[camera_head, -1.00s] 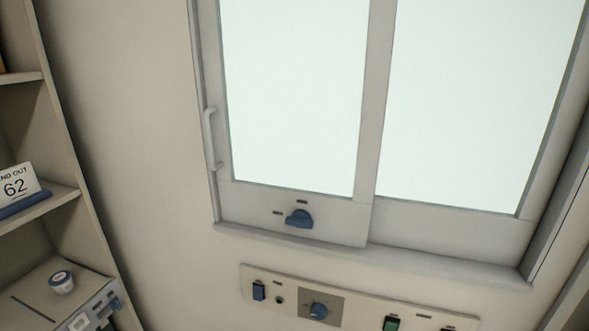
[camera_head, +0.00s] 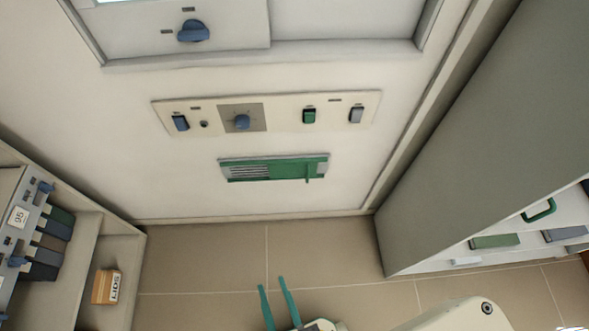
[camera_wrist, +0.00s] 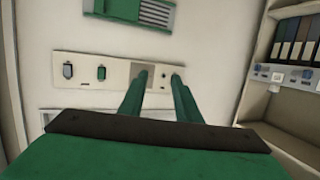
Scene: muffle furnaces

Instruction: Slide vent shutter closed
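The vent (camera_head: 248,172) is low on the white wall in the head view, below the control panel. Its green shutter plate (camera_head: 290,167) covers the right part, with a small upright green tab near its right end. Pale slats show uncovered at the left. In the wrist view the picture is turned over: the shutter plate (camera_wrist: 116,8) is at the top edge with the slats to its right. My gripper (camera_head: 272,284) has two teal fingers standing apart, empty, below the vent in the head view. The fingers (camera_wrist: 159,75) also show apart in the wrist view, touching nothing visible.
The control panel (camera_head: 275,112) with switches and a blue dial is above the vent. A blue knob (camera_head: 193,31) is on the window frame. Shelves (camera_head: 115,245) stand left, a grey cabinet (camera_head: 480,120) right. Tan floor (camera_head: 205,255) between is clear.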

